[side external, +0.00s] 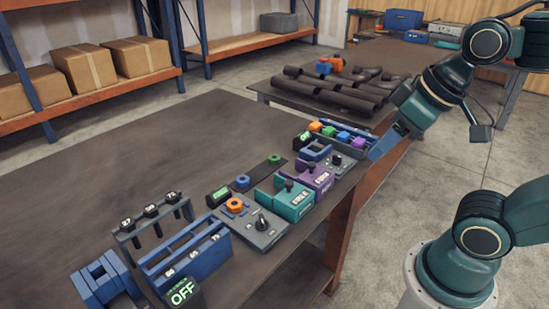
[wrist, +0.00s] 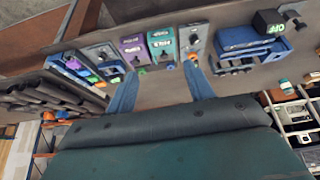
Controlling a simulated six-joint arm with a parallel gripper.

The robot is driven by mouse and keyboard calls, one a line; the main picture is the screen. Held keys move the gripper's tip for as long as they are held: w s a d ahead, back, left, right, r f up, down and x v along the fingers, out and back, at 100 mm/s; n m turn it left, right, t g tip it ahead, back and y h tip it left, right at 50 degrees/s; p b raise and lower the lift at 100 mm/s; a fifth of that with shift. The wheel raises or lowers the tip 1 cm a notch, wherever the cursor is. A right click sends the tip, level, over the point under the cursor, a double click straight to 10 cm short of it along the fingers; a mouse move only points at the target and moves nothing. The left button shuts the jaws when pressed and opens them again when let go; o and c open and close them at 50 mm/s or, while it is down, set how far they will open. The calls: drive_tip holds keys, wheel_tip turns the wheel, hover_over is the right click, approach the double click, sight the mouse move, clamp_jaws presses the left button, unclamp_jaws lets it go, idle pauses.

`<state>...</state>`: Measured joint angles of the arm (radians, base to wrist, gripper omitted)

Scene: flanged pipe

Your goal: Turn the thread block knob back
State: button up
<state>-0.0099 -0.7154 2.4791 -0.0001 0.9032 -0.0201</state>
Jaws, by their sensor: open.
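Several knobbed blocks stand in a row along the bench edge, and I cannot tell for sure which is the thread block. In the side view they are a grey plate with a black knob (side external: 262,222), a teal block (side external: 298,203), a purple block (side external: 316,177) and a small grey block with a black knob (side external: 337,160). The wrist view shows the teal block (wrist: 162,42), the purple block (wrist: 133,48) and the grey plate (wrist: 196,38). My gripper (side external: 378,150) is beside the far end of the row. Its blue fingers (wrist: 162,70) are apart, with nothing held.
A blue rack (side external: 186,256), an OFF block (side external: 183,291) and a stand with black tools (side external: 152,218) are at the near end. A tray of coloured pieces (side external: 343,138) is at the far end. Dark pipes (side external: 335,92) lie on another table. The bench's left part (side external: 130,140) is clear.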

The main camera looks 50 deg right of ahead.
drive_tip(key=shift+s+d+f, duration=0.1)
drive_tip(key=shift+s, duration=0.25)
drive_tip(key=c, duration=0.4)
drive_tip(key=m+g, duration=0.5)
drive_tip(key=m, duration=0.3)
hover_over(262, 218)
wheel_tip(262, 218, down, 8)
drive_tip(key=shift+c, duration=0.2)
drive_tip(key=shift+f, duration=0.15)
wheel_tip(262, 218, down, 14)
drive_tip(key=shift+r, duration=0.1)
drive_tip(key=shift+c, duration=0.4)
